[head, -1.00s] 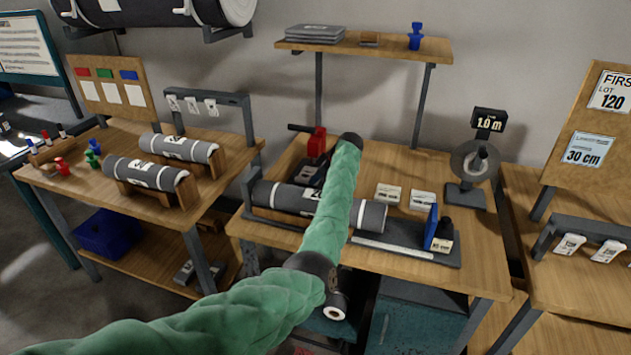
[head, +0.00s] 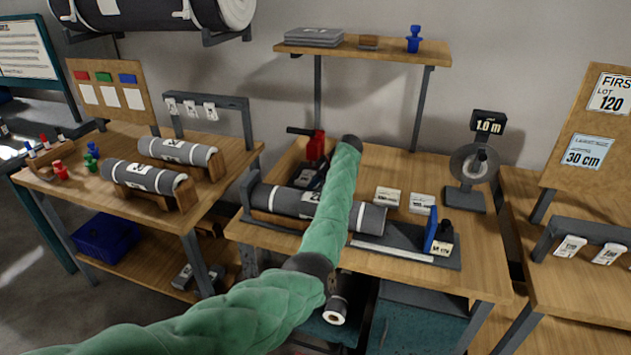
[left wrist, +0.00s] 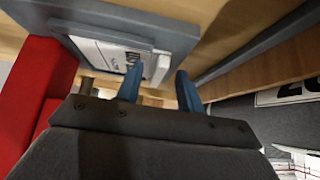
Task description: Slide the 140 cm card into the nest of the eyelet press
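The red eyelet press (head: 316,146) stands at the back left of the middle bench, beside the long grey roll. My left arm in a green sleeve crosses in front of it and hides part of the press area. In the left wrist view, the two blue fingers of my left gripper (left wrist: 159,80) are apart with nothing clearly held between them. Just beyond them a white card (left wrist: 115,52) with dark print lies in a grey frame (left wrist: 180,35), likely the nest; its number is not legible. Red press body (left wrist: 48,90) shows at left. My right gripper is out of view.
A 1.0 m display (head: 488,125) stands farther right. Grey rolls (head: 145,177) rest on the left bench.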

